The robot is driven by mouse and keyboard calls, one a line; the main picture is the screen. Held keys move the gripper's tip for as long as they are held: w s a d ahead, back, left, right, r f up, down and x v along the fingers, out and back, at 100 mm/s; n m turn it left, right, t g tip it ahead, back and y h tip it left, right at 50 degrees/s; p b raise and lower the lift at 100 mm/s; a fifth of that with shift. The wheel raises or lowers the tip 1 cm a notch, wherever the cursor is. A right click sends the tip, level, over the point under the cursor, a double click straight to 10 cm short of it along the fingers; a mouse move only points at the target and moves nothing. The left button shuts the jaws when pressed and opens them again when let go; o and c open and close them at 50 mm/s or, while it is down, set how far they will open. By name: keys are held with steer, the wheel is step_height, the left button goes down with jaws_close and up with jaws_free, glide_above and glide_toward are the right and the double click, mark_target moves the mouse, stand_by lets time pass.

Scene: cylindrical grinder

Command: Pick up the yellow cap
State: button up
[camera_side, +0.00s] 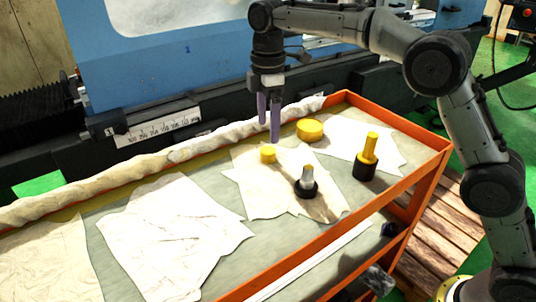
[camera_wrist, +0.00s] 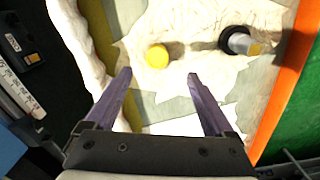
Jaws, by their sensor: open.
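A small, round yellow cap (camera_side: 267,154) lies on a white cloth on the cart; it also shows in the wrist view (camera_wrist: 157,56). A larger, flat yellow disc (camera_side: 310,129) sits behind it to the right; which of the two is the task's cap, I cannot tell. My gripper (camera_side: 269,133) is open and empty, with purple fingers pointing down above the cart's back side, near the small cap and apart from it. In the wrist view, my gripper (camera_wrist: 160,73) has its fingers spread, and the small cap appears beyond the gap between the tips.
A silver piece with a black base (camera_side: 306,182) and a yellow post on a black base (camera_side: 367,155) stand upright nearby. The cart has an orange rim (camera_side: 420,162). A rolled cloth (camera_side: 130,170) runs along its back, before the blue machine (camera_side: 170,60). Flat cloths cover the left.

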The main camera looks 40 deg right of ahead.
mark_target(268, 149)
steer(key=shift+w+d+f, duration=0.1)
steer(key=shift+w+f, duration=0.05)
steer(key=shift+f, duration=1.55)
steer(key=shift+w+d+f, duration=0.1)
steer(key=shift+f, duration=1.55)
steer(key=shift+c, duration=0.3)
jaws_close()
steer(key=shift+r, duration=0.1)
